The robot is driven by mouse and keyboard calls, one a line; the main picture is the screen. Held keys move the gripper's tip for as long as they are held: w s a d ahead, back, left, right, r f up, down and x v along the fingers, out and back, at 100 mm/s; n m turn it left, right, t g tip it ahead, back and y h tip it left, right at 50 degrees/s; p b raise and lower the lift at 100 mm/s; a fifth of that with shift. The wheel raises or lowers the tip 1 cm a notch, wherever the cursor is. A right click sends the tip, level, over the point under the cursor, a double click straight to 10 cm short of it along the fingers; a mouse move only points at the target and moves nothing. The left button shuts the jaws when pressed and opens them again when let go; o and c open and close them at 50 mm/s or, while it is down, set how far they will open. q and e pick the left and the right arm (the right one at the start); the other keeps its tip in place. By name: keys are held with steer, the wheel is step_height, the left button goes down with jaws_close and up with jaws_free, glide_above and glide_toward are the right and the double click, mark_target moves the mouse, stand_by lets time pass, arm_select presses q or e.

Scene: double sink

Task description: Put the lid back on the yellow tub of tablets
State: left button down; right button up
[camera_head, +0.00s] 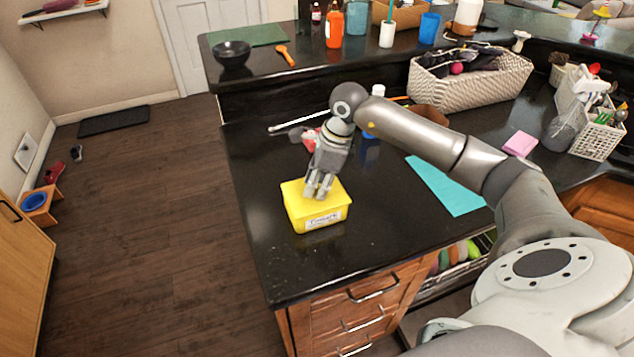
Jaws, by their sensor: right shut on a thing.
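The yellow tub (318,218) stands upright on the black counter near its left front edge, with a white printed label on its front. A flat yellow lid (293,191) shows at its top. I cannot tell whether the lid is seated all round. My right gripper (319,190) points down over the middle of the lid, its fingers shut on it and hiding part of it. The inside of the tub and any tablets are hidden. My left gripper is out of view.
A turquoise mat (445,186) lies right of the tub. A white wicker basket (470,88) and a pink block (520,143) are further right. Several items, partly hidden, stand behind my gripper. A black bowl (231,53) sits on the raised ledge. The counter around the tub is clear.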

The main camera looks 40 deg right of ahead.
stand_by(0.5)
stand_by(0.3)
steer(key=o, duration=1.1)
steer(key=o, duration=0.5)
steer(key=shift+r, duration=0.1)
steer(key=shift+r+p, duration=1.7)
steer(key=shift+r, duration=1.7)
steer(key=shift+c, duration=0.2)
